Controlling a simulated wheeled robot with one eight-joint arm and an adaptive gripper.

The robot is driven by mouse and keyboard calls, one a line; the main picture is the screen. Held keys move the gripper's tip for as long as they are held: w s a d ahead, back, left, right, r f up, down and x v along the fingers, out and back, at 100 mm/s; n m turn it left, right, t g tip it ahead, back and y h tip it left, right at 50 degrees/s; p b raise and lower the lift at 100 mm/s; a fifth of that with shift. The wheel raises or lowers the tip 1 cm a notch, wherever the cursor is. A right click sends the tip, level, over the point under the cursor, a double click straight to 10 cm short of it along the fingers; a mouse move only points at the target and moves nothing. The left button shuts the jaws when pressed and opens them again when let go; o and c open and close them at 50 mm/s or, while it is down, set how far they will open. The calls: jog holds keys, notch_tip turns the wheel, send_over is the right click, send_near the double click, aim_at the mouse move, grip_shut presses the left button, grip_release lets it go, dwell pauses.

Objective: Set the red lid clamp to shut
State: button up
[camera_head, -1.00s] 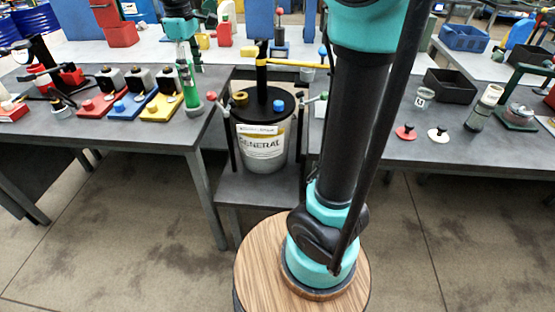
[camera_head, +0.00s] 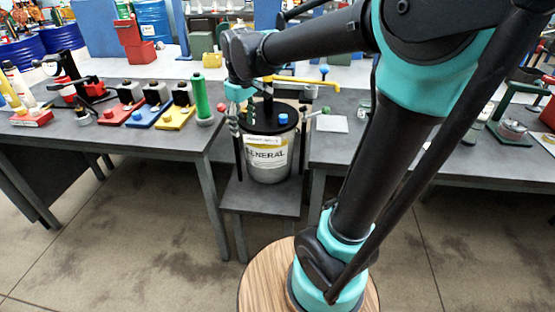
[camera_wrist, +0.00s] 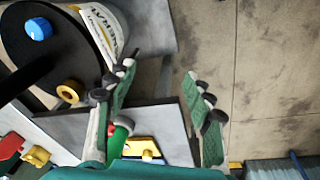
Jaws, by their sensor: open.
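The red lid clamp sits at the left edge of the drum's black lid (camera_head: 262,117). Its red knob (camera_head: 222,107) sticks outward to the left, away from the lid. My gripper (camera_head: 234,118) is open and points down beside this clamp, close to the knob. In the wrist view my gripper's two fingers (camera_wrist: 160,100) are spread apart with no object held. A small red patch (camera_wrist: 110,130) by the left finger looks like the knob; the finger hides most of the clamp. Whether finger and clamp touch cannot be told.
The lid carries a blue cap (camera_head: 283,118) and a yellow ring (camera_wrist: 70,91). A green bottle (camera_head: 201,97) stands on the left table near my gripper. A yellow bar (camera_head: 300,81) lies behind the drum.

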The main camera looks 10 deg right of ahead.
jog(key=s+d+f+m+t, duration=0.1)
jog(key=s+d+f+m, duration=0.3)
jog(key=s+d+f, duration=0.3)
notch_tip(320, 180, down, 2)
jog(key=shift+d+f+m, duration=0.25)
jog(key=shift+d+m, duration=0.05)
jog(key=shift+d, duration=0.7)
